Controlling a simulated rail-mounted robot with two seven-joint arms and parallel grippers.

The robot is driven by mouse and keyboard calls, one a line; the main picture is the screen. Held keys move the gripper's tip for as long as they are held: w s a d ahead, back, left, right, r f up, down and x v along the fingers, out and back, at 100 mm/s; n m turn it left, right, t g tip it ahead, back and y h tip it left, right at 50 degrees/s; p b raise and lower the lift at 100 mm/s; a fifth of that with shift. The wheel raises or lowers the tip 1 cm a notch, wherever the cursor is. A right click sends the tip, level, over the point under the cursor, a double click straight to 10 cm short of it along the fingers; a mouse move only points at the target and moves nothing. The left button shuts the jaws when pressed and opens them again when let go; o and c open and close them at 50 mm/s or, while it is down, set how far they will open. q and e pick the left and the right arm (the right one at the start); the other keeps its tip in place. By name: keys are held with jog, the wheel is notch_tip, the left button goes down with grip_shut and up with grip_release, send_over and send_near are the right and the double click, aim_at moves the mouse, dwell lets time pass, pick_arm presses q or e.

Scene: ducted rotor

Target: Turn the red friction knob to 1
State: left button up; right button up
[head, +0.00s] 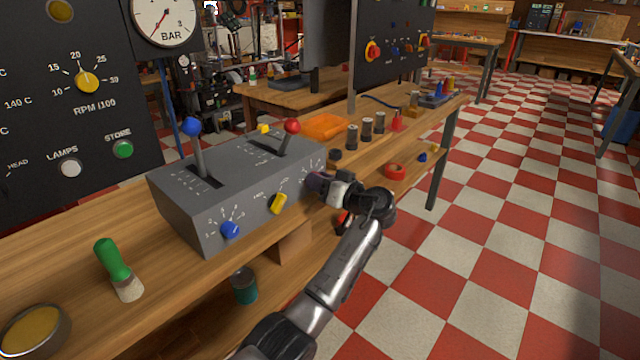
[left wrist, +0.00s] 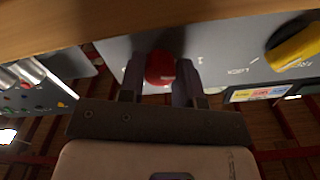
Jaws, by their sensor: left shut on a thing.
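The red friction knob (left wrist: 160,68) sits on the front face of the grey lever box. My left gripper (left wrist: 160,88) is shut on it, one finger on each side, in the left wrist view. In the head view my left gripper (head: 318,182) is at the right end of the box (head: 240,205) and hides the red knob. Part of the printed scale shows beside the fingers, but which number the knob points to cannot be read. My right gripper is not in view.
A yellow knob (head: 279,203) and a blue knob (head: 230,230) are left of my gripper on the same face. Blue-topped (head: 191,126) and red-topped (head: 292,126) levers rise from the box. A green-handled brush (head: 112,260) is on the bench (head: 180,268).

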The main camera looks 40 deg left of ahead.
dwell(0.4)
pick_arm(q)
jog(key=o, duration=0.9)
jog(key=shift+s+d+p, duration=0.2)
jog(key=shift+d+p, duration=2.45)
jog(key=shift+d, duration=4.25)
